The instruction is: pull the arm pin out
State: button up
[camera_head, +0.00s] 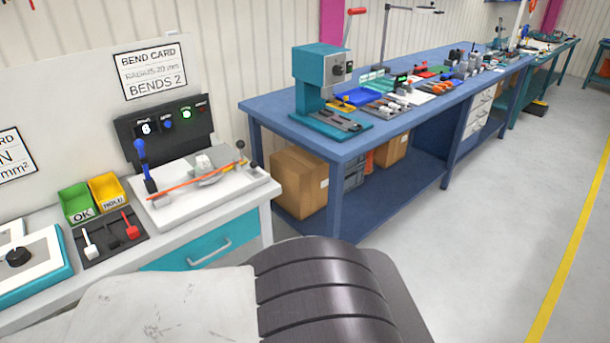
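A bending fixture (215,205) with a light base sits on the left bench. A lever with a blue handle (140,150) stands upright at its left end. A small dark-knobbed post (240,146) stands at the fixture's right end. I cannot tell for certain which part is the arm pin. My gripper's fingers are not in view; a dark ribbed part and a pale part, seemingly mine, fill the bottom edge.
A blue workbench (262,108) carries a teal press (318,80). The floor at right is clear.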

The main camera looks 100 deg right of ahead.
aim_at(254, 165)
jog(key=z, duration=3.15)
